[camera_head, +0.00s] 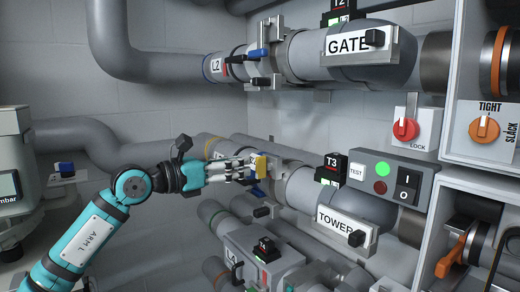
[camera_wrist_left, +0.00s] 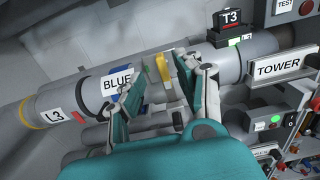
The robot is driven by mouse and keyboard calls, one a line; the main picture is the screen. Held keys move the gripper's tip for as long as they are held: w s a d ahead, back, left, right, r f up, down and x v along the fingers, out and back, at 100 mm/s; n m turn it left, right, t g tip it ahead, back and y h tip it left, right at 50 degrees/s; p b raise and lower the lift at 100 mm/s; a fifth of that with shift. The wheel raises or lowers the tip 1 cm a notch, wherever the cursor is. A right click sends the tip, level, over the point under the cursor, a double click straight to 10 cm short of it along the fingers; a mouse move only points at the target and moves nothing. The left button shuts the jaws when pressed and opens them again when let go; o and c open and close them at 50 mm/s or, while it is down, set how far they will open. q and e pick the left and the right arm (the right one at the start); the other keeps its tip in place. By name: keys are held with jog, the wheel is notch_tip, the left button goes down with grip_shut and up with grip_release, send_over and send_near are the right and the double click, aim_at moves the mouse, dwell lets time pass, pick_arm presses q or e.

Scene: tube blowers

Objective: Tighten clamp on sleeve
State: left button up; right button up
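My left gripper (camera_head: 243,168) reaches in from the left to the middle pipe, the one labelled TOWER (camera_head: 346,227). In the left wrist view its two fingers (camera_wrist_left: 160,82) are spread apart with nothing seen held between them. A yellow tab (camera_head: 261,166) on the pipe's clamp and sleeve area is just beyond the fingertips; in the wrist view the yellow tab (camera_wrist_left: 162,67) shows between them. I cannot tell whether they touch. A BLUE label (camera_wrist_left: 117,81) is left of the fingers. The fingers partly hide the clamp and sleeve. My right gripper is not in view.
The upper pipe, labelled GATE (camera_head: 348,44), has a blue lever (camera_head: 258,53) on its clamp. A control box (camera_head: 390,183) with lights is at the right. Lower pipes run below my gripper.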

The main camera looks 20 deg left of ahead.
aim_at(256, 159)
pick_arm(q)
jog(key=p+x, duration=0.2)
jog(key=x, duration=0.4)
jog(key=shift+r, duration=0.15)
jog(key=shift+w+d, duration=0.35)
jog(key=shift+w, duration=0.1)
grip_shut()
